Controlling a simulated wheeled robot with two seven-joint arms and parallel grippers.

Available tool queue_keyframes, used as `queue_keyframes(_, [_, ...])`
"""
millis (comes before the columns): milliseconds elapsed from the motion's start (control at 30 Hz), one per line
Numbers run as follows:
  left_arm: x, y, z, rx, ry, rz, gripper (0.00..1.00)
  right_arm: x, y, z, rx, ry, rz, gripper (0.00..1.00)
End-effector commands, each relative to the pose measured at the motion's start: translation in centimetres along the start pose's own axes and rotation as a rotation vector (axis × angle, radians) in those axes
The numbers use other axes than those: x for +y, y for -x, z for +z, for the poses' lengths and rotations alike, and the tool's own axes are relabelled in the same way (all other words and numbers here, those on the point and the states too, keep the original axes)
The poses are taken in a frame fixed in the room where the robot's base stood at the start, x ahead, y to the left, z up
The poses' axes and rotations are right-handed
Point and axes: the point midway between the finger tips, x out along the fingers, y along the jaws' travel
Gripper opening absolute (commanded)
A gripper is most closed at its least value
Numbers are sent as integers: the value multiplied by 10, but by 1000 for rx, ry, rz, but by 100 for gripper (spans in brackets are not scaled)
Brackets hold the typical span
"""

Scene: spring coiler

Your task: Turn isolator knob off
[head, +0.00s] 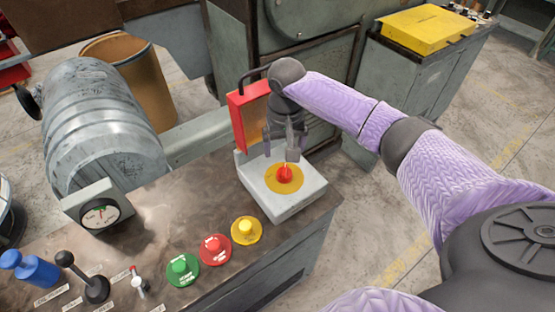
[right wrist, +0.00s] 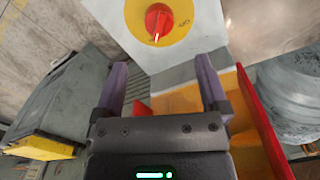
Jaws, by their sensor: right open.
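The isolator knob (head: 285,174) is a small red knob on a yellow disc, on top of a white box (head: 300,202) at the bench's right end. In the right wrist view the knob (right wrist: 158,19) sits at the top, with a white pointer mark toward the gripper. Dark lettering shows on the disc beside it, too small to read surely. My right gripper (head: 286,150) is above the knob, just behind it in the picture. In the wrist view its two fingers (right wrist: 161,68) are apart, with nothing between them; the knob lies beyond the tips. My left gripper is not in view.
A red cover (head: 237,122) with a black handle stands open behind the box, close beside my gripper. Yellow (head: 246,230), red (head: 214,249) and green (head: 182,269) buttons sit on the bench. A gauge (head: 100,214) and levers are at left.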

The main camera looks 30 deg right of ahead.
Motion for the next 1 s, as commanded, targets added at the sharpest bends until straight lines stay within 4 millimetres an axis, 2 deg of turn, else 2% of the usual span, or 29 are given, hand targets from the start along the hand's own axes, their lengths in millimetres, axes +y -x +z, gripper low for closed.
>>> queue_keyframes(33, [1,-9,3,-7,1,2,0,0,-17,1,-5,1,2,93])
queue_keyframes(100, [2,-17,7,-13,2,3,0,0,-36,1,-5,1,2,93])
queue_keyframes(300, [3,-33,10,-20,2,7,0,0,-77,1,-4,0,2,93])
queue_keyframes(433, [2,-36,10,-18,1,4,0,0,-86,1,-2,1,1,93])
queue_keyframes(667, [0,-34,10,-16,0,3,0,0,-86,0,0,1,0,93])
queue_keyframes(767, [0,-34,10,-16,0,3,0,0,-86,0,0,1,0,76])
queue_keyframes(1000, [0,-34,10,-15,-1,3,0,0,-86,0,0,1,1,25])
